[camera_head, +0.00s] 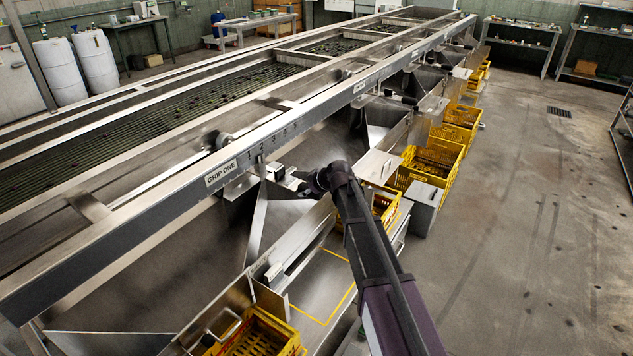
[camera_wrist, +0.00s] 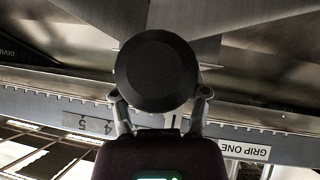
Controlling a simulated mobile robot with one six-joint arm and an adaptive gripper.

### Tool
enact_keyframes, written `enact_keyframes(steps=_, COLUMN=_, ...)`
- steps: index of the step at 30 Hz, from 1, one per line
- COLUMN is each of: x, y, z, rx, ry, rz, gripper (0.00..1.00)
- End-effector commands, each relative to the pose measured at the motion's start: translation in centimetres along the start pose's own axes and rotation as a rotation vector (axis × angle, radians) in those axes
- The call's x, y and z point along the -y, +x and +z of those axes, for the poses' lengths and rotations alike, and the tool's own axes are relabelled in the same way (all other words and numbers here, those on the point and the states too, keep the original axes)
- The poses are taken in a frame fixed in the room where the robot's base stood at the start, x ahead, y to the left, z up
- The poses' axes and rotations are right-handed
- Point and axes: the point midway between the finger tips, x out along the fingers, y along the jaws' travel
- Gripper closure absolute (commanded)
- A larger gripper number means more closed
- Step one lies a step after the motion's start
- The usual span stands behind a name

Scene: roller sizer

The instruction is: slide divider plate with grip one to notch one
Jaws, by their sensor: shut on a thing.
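My gripper (camera_head: 300,184) reaches in from the right beside the long steel rail, below its numbered scale (camera_head: 273,152). In the wrist view, its two fingers (camera_wrist: 160,98) stand on either side of a black round grip (camera_wrist: 154,68) and are shut on it. The label GRIP ONE (camera_head: 221,174) is on the rail to the left of the scale; it shows upside down in the wrist view (camera_wrist: 246,150). A thin upright steel plate (camera_head: 257,222), which looks like the divider plate, stands below the rail. My arm and hand hide its link to the grip and the notches.
Yellow crates (camera_head: 431,165) and a grey box (camera_head: 425,206) stand along the machine's right side. Another yellow crate (camera_head: 256,335) is in the front. Steel chutes (camera_head: 383,118) lie below the rail. The concrete floor (camera_head: 530,220) to the right is clear.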

Motion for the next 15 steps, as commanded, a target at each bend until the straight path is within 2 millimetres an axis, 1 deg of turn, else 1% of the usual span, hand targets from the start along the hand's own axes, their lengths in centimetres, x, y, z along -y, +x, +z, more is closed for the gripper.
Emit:
enact_keyframes(steps=1, x=2.0, y=-0.4, z=-0.1, rx=0.0, ry=-0.003, rz=-0.007, gripper=1.0)
enact_keyframes(steps=3, x=3.4, y=-0.6, z=-0.3, rx=0.0, ry=-0.003, rz=-0.007, gripper=1.0)
enact_keyframes(steps=6, x=4.7, y=-0.7, z=-0.6, rx=0.0, ry=-0.003, rz=-0.005, gripper=1.0)
enact_keyframes(steps=9, x=5.2, y=-0.7, z=-0.7, rx=0.0, ry=-0.001, rz=-0.006, gripper=1.0)
enact_keyframes(steps=15, x=5.3, y=-0.7, z=-0.8, rx=0.001, ry=0.0, rz=-0.009, gripper=1.0)
